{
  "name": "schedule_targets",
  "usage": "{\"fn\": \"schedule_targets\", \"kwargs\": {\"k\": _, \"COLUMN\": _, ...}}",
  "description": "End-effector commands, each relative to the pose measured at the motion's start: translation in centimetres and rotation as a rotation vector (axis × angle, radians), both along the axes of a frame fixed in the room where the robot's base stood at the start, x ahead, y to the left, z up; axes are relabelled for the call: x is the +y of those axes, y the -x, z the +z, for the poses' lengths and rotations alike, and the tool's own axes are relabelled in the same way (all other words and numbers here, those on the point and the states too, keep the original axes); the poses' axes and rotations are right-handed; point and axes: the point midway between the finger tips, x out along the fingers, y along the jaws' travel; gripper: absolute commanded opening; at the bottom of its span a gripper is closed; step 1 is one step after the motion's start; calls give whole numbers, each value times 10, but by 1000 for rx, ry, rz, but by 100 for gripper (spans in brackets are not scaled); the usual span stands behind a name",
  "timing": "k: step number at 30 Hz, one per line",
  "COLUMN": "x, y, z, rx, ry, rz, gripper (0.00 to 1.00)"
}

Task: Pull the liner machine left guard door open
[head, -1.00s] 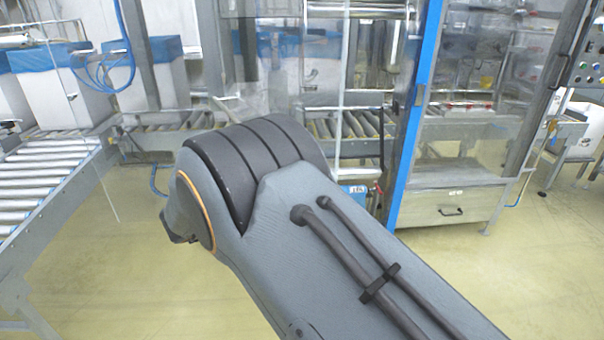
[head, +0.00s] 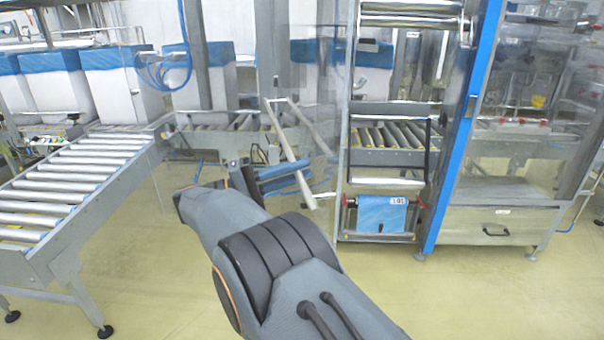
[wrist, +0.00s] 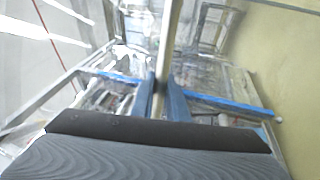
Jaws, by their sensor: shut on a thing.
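The liner machine's left guard door (head: 323,120) is a clear panel, seen at a steep angle at the left of the machine opening. It stands swung outward. Its pale bar handle (head: 290,150) slants down in front of the panel. My gripper (head: 285,178) is at this handle, with my arm reaching to it from below. In the wrist view the two blue fingers of my gripper (wrist: 161,100) are closed around the pale bar handle (wrist: 168,45). The fingertips are small and partly hidden in the head view.
The opening shows rollers (head: 390,137) and a blue film roll (head: 382,213). A blue post (head: 470,120) divides it from the right bay with a drawer (head: 495,228). A roller conveyor (head: 70,185) with lined boxes behind stands left. The yellow floor in front is clear.

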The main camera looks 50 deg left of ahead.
Motion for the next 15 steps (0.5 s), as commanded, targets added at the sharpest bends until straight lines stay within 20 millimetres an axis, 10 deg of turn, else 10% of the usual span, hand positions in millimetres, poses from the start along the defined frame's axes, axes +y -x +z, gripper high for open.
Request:
{"fn": "schedule_targets", "kwargs": {"k": 13, "x": 2, "y": 5, "z": -1, "rx": 1, "ry": 3, "rz": -1, "gripper": 0}}
{"fn": "schedule_targets", "kwargs": {"k": 15, "x": 2, "y": 5, "z": -1, "rx": 1, "ry": 3, "rz": -1, "gripper": 22}}
